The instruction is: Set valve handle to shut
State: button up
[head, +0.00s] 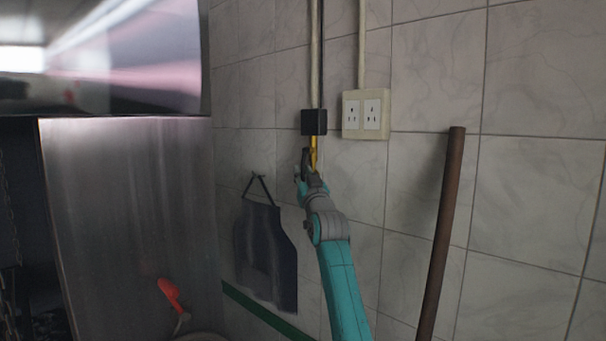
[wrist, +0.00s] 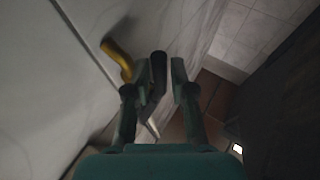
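A yellow pipe piece (head: 314,152) comes down from a small black box on the tiled wall. In the wrist view a yellow bent piece (wrist: 117,60) shows beside my fingers, on their left. My gripper (head: 305,166) is up at the wall, just below the black box. In the wrist view my gripper (wrist: 161,72) has its fingers apart, with a dark bar-like piece (wrist: 158,68) between them. A thin gap shows between that piece and the right finger. Whether the dark piece is the valve handle is unclear. The handle's setting cannot be read.
The black box (head: 314,122) and a socket plate (head: 366,114) are above my gripper. A dark apron (head: 264,253) hangs to the left. A brown pole (head: 441,230) stands to the right. A metal panel (head: 135,220) and an orange-red object (head: 170,294) are at lower left.

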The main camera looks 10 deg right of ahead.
jog(key=shift+w, duration=0.25)
grip_shut()
jog(key=shift+r, duration=0.1)
jog(key=s+d+r+n+g+h, duration=0.3)
jog(key=s+r+n+g, duration=0.2)
jog(key=g, duration=0.9)
jog(key=shift+d+r+n, duration=0.2)
jog(key=shift+r+n, duration=0.25)
jog(key=shift+n, duration=1.05)
jog(key=shift+r+g, duration=0.1)
jog(key=shift+g, duration=0.4)
